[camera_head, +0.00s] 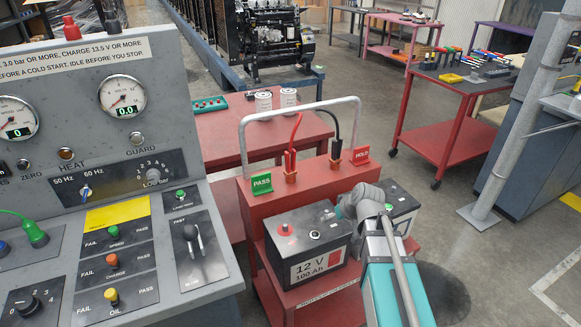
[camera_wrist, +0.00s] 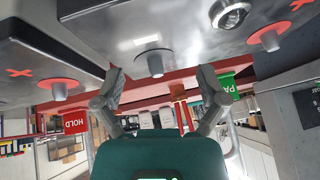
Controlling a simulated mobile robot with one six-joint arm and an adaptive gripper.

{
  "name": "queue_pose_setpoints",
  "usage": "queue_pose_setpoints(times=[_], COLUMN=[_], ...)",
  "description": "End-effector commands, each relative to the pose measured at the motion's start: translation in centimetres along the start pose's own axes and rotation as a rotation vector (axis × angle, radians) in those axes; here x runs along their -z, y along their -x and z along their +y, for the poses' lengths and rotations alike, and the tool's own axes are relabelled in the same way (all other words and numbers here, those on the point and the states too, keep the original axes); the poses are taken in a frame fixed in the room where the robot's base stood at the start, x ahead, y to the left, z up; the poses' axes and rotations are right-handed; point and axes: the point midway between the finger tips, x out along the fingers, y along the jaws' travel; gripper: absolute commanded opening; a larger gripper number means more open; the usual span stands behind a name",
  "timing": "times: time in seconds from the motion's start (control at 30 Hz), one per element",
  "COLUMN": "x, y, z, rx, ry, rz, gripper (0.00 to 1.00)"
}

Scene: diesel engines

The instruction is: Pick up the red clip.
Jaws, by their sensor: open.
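The red clip (camera_head: 290,163) stands upright on a copper-coloured post on the red battery cart (camera_head: 310,195), beside the green PASS sign (camera_head: 262,183), with a red cable rising from it. In the wrist view, which is upside down, the red clip (camera_wrist: 184,115) shows beyond the space between the fingers. A black clip (camera_head: 336,150) stands on the other post by the red HOLD sign (camera_head: 361,156). My gripper (camera_head: 343,208) is over the batteries, nearer the camera than the clips. In the wrist view its fingers (camera_wrist: 160,85) are spread and empty, apart from the red clip.
The 12 V battery (camera_head: 308,240) sits left of my gripper, and a second battery (camera_head: 402,205) is partly hidden behind my arm. A grey handle bar (camera_head: 300,110) arches over the clips. The test console (camera_head: 110,180) stands left. A red table (camera_head: 220,130) is behind the cart.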

Motion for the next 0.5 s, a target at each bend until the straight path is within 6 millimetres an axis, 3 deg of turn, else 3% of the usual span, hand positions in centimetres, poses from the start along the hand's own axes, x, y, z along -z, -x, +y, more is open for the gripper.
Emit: queue_pose_setpoints(times=[0.3, 0.5], x=[11.9, 16.2], y=[-1.3, -0.9], z=[-2.8, -3.4], rx=[0.074, 0.052], ry=[0.208, 0.264], rz=[0.402, 0.565], gripper=[0.91, 0.91])
